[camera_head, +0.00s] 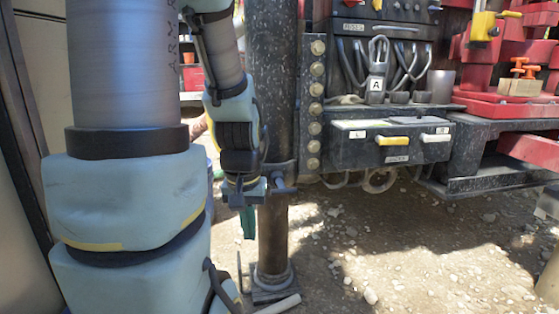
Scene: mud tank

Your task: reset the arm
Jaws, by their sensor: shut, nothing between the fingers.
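My arm comes down through the left of the head view, with large grey and pale blue links close to the camera. My gripper (245,198) hangs at the arm's far end, pointing down beside a dark vertical post (273,225). It is shut, with nothing seen held in it. A narrow green piece shows just below it; I cannot tell what it is or whether it touches the gripper. The fingertips are small and hard to make out.
A dark control box (390,142) with yellow and white handles stands right of the post, below a panel with grey cables (378,70). Red machinery (515,105) is at the far right. Gravel ground (400,245) is open in front. A pale wall edges the left.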

